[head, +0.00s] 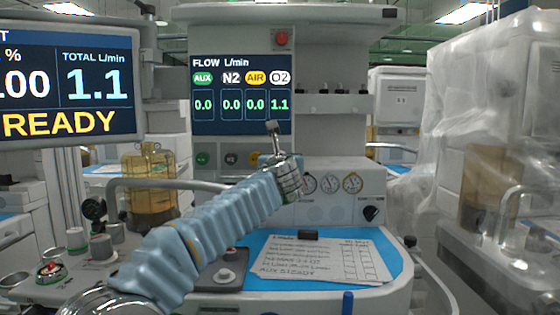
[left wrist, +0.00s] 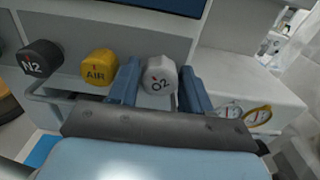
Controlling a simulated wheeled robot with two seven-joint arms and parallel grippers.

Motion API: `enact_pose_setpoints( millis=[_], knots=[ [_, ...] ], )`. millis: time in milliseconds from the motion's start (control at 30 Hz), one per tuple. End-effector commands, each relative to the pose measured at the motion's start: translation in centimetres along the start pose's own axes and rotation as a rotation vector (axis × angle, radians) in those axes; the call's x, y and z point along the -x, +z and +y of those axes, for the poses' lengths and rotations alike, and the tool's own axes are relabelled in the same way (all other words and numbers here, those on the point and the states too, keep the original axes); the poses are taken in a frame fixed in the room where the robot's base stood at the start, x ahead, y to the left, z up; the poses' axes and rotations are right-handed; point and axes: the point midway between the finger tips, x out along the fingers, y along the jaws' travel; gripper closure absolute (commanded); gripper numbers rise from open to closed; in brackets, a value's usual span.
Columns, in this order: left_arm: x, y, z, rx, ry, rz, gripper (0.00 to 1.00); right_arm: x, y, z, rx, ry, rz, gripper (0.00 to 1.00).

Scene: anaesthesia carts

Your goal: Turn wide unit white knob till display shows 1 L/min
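The white O2 knob (left wrist: 160,75) sits between the two blue fingers of my left gripper (left wrist: 160,88) in the left wrist view. The fingers flank it closely on both sides, with hardly any gap. In the head view my left gripper (head: 278,150) is at the knob row below the flow display (head: 240,95) and hides the O2 knob. The display reads O2 1.1, with AUX, N2 and AIR at 0.0. The left screen (head: 70,85) reads TOTAL 1.1 L/min and READY. My right gripper is not in view.
The yellow AIR knob (left wrist: 100,65) and black N2 knob (left wrist: 40,57) stand left of the O2 knob. A green knob (head: 202,159) is farther left. Gauges (head: 330,182) lie to the right. A paper sheet (head: 320,260) lies on the blue worktop. A rail (head: 150,184) runs left of the arm.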

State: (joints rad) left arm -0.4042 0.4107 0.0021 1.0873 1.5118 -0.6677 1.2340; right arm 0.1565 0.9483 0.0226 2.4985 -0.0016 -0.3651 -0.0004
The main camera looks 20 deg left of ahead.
Motion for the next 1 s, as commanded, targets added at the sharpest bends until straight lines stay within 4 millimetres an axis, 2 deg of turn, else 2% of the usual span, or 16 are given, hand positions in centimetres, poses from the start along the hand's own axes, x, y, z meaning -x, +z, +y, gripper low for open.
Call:
enact_pose_setpoints(
  millis=[167, 267, 367, 700, 833, 1000],
  knots=[
    [0.1, 0.0, 0.0, 0.0, 0.0, -0.001, 0.52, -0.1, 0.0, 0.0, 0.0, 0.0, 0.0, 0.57],
    [1.0, 0.0, 0.0, 0.001, -0.001, -0.003, 0.52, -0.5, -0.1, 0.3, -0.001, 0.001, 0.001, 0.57],
    [2.7, -0.2, 0.1, 0.001, -0.002, -0.003, 0.52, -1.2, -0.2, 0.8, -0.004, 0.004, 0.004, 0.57],
    [10.8, -0.2, 0.0, 0.001, -0.003, -0.002, 0.52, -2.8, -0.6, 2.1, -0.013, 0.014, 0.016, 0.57],
    [12.7, -0.1, 0.0, 0.001, -0.001, -0.001, 0.52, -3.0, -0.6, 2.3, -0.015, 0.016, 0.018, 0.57],
    [13.8, 0.0, 0.0, 0.0, -0.001, -0.001, 0.52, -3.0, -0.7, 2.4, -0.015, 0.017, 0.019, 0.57]
  ],
)
